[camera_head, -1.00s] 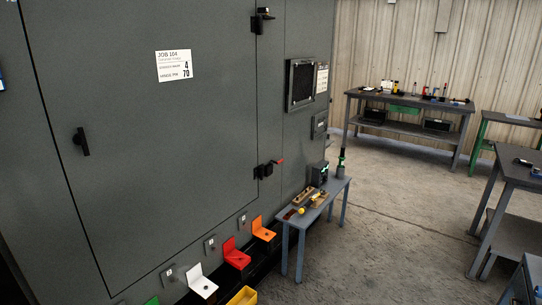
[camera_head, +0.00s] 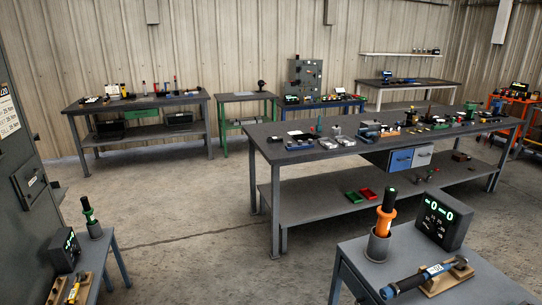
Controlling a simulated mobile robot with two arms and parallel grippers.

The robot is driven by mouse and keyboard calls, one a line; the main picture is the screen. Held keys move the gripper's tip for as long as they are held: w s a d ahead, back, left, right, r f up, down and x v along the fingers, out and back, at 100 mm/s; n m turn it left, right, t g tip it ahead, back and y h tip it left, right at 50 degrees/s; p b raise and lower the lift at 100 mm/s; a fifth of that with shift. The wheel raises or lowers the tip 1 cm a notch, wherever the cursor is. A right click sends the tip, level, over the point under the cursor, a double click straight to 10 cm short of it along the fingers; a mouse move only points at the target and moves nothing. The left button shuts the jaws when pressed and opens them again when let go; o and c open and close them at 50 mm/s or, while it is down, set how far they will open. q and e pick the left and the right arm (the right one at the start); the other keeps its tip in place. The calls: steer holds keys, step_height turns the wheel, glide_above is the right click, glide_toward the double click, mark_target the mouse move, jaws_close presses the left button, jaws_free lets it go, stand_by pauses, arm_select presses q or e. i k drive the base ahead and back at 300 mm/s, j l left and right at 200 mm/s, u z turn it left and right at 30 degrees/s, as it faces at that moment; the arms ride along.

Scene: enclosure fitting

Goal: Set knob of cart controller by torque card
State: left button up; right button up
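A white card with printed torque lines (camera_head: 8,112) is on the grey cabinet at the left edge, cut off by the frame. A black box with a green lit display (camera_head: 443,220) stands on the near right grey table. A similar dark box with green digits (camera_head: 66,250) stands on the small table at lower left. Far right, an orange cart (camera_head: 507,120) bears a small box with a lit display (camera_head: 517,88). I cannot tell which box is the cart controller, and no knob can be made out. Neither of my grippers is in view.
An orange-handled driver (camera_head: 386,212) stands in a grey cup, beside a blue-handled tool (camera_head: 413,281) on a wooden rest. A long grey workbench (camera_head: 290,153) with loose parts fills the middle right. Bare concrete floor (camera_head: 190,225) lies between the small table and the workbench.

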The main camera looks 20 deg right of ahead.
mark_target(430, 228)
steer(key=i+z, duration=0.15)
steer(key=i, duration=0.95)
steer(key=i+j+z, duration=0.15)
steer(key=i, duration=0.95)
steer(key=i+z, duration=0.45)
steer(key=i+j+z, duration=0.15)
steer(key=i+z, duration=0.3)
steer(key=i+j+z, duration=0.3)
steer(key=i+z, duration=0.15)
steer(key=z, duration=2.45)
steer(key=j, duration=0.1)
